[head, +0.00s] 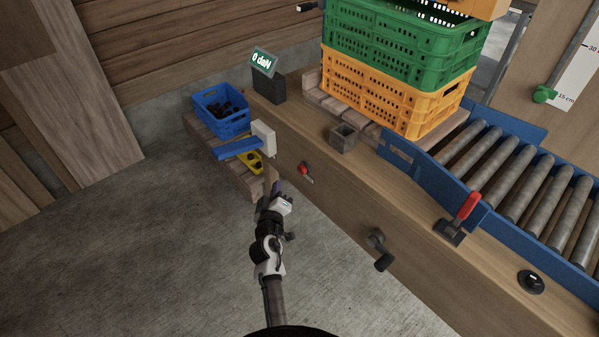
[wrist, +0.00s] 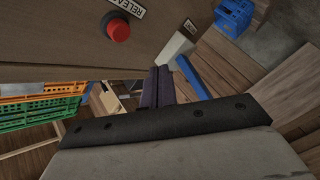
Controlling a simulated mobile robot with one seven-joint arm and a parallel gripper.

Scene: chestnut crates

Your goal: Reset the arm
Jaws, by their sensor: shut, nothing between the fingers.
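My gripper (head: 277,186) is at the end of my arm in the lower middle of the head view, beside the wooden bench front. Its dark purple fingers (wrist: 157,88) lie together in the wrist view, with nothing seen between them. The red knob (head: 303,170) on the bench front is to the right of the gripper and apart from it. The knob also shows in the wrist view (wrist: 117,27), below a label whose readable part says "RELEA". A blue lever (head: 238,148) runs from a pale block (head: 264,138) just beyond the gripper.
Stacked green (head: 400,48) and orange (head: 390,92) crates stand on the bench. A roller conveyor (head: 520,175) with a red-handled lever (head: 466,210) is at right. A crank (head: 380,250) juts from the bench front. A blue bin (head: 222,112) stands at left. Floor left of my arm is clear.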

